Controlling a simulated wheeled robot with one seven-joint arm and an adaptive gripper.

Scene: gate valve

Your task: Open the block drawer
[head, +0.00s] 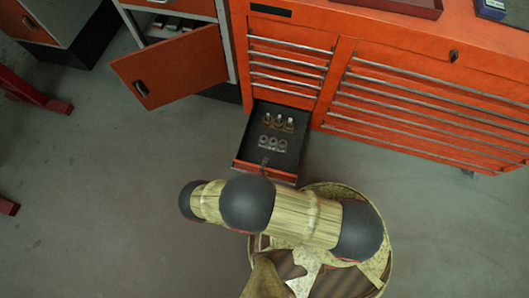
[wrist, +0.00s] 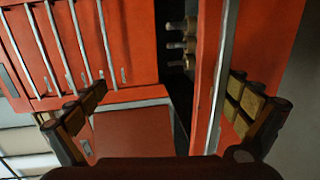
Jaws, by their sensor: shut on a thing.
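The block drawer (head: 281,175) is the bottom drawer of the red cabinet's left column and stands pulled well out. Inside its dark tray lie several small brass-coloured pieces (head: 277,122) and several grey ones (head: 271,143). In the wrist view the drawer's red front (wrist: 208,50) runs up the picture, with a metal handle strip (wrist: 221,75) along it. My gripper (wrist: 168,84) straddles this drawer front, with one finger to its left and one to its right. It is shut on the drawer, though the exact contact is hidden. In the head view my arm hides the gripper.
The closed drawers (head: 287,68) above and the wide closed drawers (head: 430,105) to the right have metal strip handles. A red cabinet door (head: 175,68) hangs open at upper left. A red frame (head: 35,95) stands at far left. The grey floor (head: 120,200) left of the drawer is clear.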

